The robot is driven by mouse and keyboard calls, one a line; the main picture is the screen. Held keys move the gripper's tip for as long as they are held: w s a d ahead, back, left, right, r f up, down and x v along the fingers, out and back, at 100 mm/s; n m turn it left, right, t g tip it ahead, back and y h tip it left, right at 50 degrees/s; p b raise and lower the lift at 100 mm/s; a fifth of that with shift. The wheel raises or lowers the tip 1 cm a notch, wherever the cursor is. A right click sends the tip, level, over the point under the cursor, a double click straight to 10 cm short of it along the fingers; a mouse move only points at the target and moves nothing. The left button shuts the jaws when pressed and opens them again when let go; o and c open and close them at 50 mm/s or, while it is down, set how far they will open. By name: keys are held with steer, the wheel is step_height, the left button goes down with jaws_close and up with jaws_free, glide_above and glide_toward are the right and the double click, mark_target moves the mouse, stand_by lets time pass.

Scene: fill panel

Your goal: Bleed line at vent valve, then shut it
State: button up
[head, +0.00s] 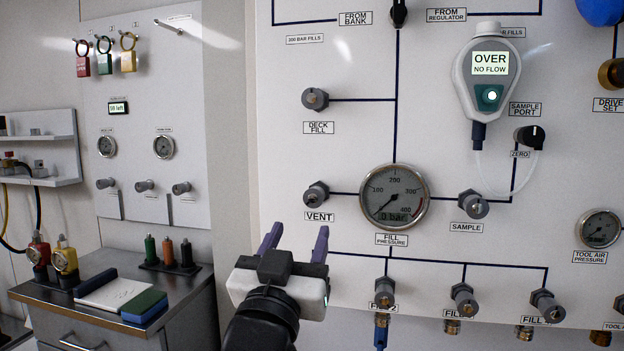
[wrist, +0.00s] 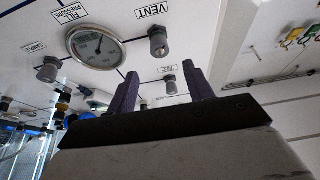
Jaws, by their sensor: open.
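The vent valve (head: 316,194) is a grey round knob on the white panel, above its VENT label and left of the fill pressure gauge (head: 394,197). The gauge's display reads 0 bar. My gripper (head: 296,240) is open, its two purple fingers apart with nothing between them. In the head view it is below and slightly left of the vent valve. In the upside-down wrist view, the vent valve (wrist: 158,42) shows beyond my gripper (wrist: 160,84), apart from the fingers. I cannot tell whether the valve is open or shut.
The deck fill knob (head: 315,99) is above the vent valve; the sample knob (head: 473,204) is right of the gauge. Several fill valves line the lower panel. A handheld meter (head: 488,75) reads OVER, NO FLOW. A steel bench (head: 185,294) stands at left.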

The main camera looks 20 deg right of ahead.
mark_target(313, 199)
steer(key=p+x, duration=0.5)
steer(key=x, duration=0.4)
steer(key=shift+w+d, duration=0.1)
steer(key=shift+c, duration=0.2)
steer(key=c, duration=0.9)
